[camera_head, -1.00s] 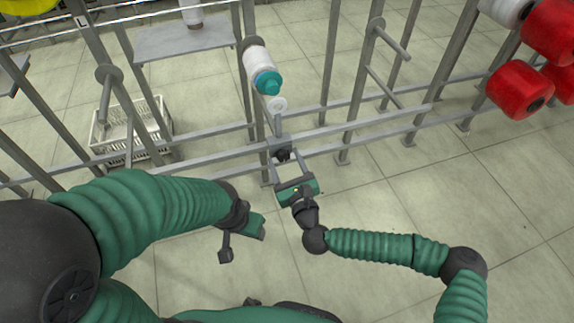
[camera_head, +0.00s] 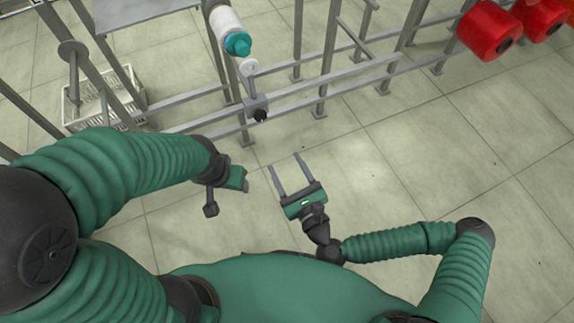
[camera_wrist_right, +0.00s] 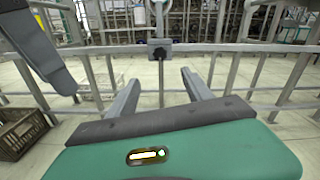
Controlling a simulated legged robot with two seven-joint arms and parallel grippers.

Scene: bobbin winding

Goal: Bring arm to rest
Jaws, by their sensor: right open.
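My right gripper (camera_head: 287,174) is open and empty over the tiled floor, its two grey fingers apart and pointing towards the rack. It also shows in the right wrist view (camera_wrist_right: 162,88), with nothing between the fingers. My left gripper (camera_head: 228,193) is at the end of the left arm, left of the right one; its jaws cannot be made out. The rack's lower rail bears a grey clamp block with a black knob (camera_head: 260,114), ahead of and apart from the right gripper. Above it is a white bobbin with a teal end (camera_head: 237,43).
A grey metal rack (camera_head: 185,97) runs across the far side. Red bobbins (camera_head: 488,30) hang at the upper right. A white crate (camera_head: 88,106) stands on the floor behind the rack at left. The tiled floor (camera_head: 420,165) at right is clear.

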